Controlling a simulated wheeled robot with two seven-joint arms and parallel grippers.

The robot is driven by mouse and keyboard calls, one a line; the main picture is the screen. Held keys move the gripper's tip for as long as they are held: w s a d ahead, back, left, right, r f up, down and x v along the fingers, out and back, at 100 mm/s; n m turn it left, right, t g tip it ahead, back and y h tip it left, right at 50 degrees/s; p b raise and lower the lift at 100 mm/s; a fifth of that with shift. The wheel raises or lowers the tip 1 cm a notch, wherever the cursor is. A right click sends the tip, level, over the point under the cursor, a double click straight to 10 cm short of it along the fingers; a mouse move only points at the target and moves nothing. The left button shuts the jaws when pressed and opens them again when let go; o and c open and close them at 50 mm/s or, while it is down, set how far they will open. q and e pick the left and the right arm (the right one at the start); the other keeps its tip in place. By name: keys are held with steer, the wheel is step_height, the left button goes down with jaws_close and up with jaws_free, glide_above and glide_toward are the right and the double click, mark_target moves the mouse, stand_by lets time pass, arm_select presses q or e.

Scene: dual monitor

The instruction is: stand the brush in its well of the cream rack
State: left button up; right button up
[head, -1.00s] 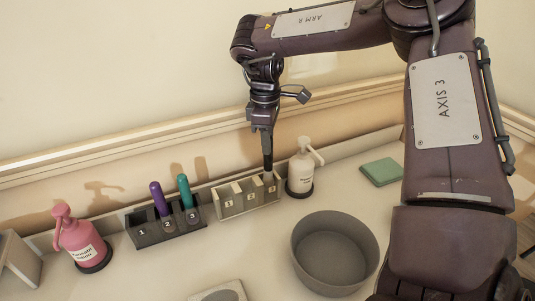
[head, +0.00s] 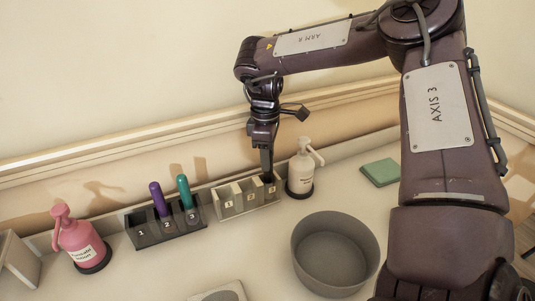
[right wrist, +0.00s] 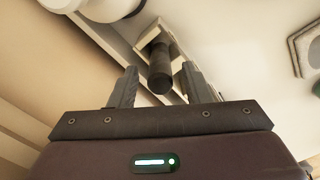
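The cream rack (head: 228,206) stands against the back wall, with a row of numbered wells. My right gripper (head: 267,172) points down over its right end. In the right wrist view, the brush's dark round handle (right wrist: 160,77) stands up from the rack's end well, between the two fingers of the right gripper (right wrist: 160,84). The fingers are spread, with a visible gap on each side of the handle. The brush's lower end is hidden inside the well. My left gripper is not in view.
A white pump bottle (head: 301,172) stands close to the rack's right end. A dark rack (head: 150,238) with purple and teal sticks stands to the left, beside a pink bottle (head: 78,240). A grey bowl (head: 336,250) stands in front. A green sponge (head: 380,172) lies at right.

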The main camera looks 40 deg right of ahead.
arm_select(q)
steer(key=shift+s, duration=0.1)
arm_select(e)
steer(key=shift+r, duration=0.15)
steer(key=shift+r, duration=0.3)
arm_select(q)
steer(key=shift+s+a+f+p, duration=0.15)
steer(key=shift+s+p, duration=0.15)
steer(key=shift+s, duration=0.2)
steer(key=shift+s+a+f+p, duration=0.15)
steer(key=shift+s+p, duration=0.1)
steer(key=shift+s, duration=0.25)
arm_select(e)
step_height(320, 180, up, 12)
steer(key=shift+w+f, duration=0.15)
steer(key=shift+f, duration=0.1)
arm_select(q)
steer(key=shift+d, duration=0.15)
arm_select(e)
steer(key=shift+a, duration=0.1)
